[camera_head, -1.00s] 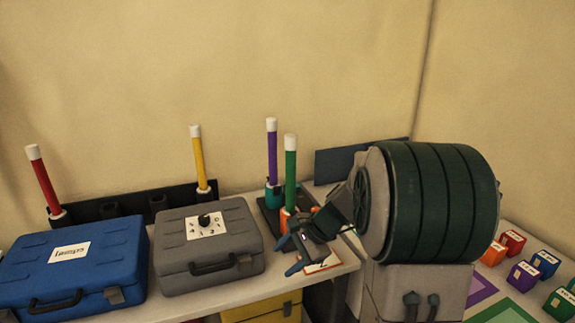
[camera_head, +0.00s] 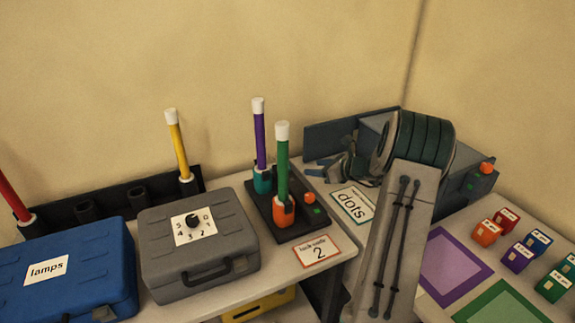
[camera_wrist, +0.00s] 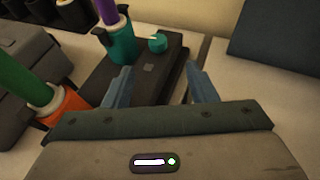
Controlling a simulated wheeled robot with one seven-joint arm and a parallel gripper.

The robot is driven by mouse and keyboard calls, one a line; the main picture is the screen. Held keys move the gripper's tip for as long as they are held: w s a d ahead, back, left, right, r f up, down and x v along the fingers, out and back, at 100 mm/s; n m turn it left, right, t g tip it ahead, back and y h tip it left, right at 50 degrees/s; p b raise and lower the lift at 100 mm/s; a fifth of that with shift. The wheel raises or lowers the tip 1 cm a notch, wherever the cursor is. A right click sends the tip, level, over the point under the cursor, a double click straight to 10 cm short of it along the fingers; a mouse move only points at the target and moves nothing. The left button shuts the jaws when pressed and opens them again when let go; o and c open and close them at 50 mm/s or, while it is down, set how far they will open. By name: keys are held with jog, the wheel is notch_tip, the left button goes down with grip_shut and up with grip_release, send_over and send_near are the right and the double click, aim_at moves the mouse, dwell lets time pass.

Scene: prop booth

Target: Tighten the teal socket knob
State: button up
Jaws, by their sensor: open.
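The teal socket (camera_head: 263,181) stands on a dark base (camera_head: 291,226) and holds an upright purple stick (camera_head: 259,139). The wrist view shows this teal socket (camera_wrist: 121,45) with its teal knob (camera_wrist: 157,43) projecting on the right side. I cannot make out the knob in the head view. My gripper (camera_head: 312,167) is open and empty at the base's right. In the wrist view, my gripper (camera_wrist: 159,69) has its fingertips apart, with the knob ahead of the gap between them and not touched.
An orange socket (camera_head: 284,212) with a green stick (camera_head: 282,165) and an orange knob (camera_head: 309,198) shares the base. A grey case (camera_head: 165,255) stands left. A dark panel (camera_head: 335,138) stands behind.

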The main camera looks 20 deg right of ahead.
jog(key=p+x, duration=0.1)
jog(key=x, duration=1.1)
jog(key=shift+w+a+f+p, duration=0.15)
jog(key=shift+a+p, duration=0.15)
jog(key=c, duration=1)
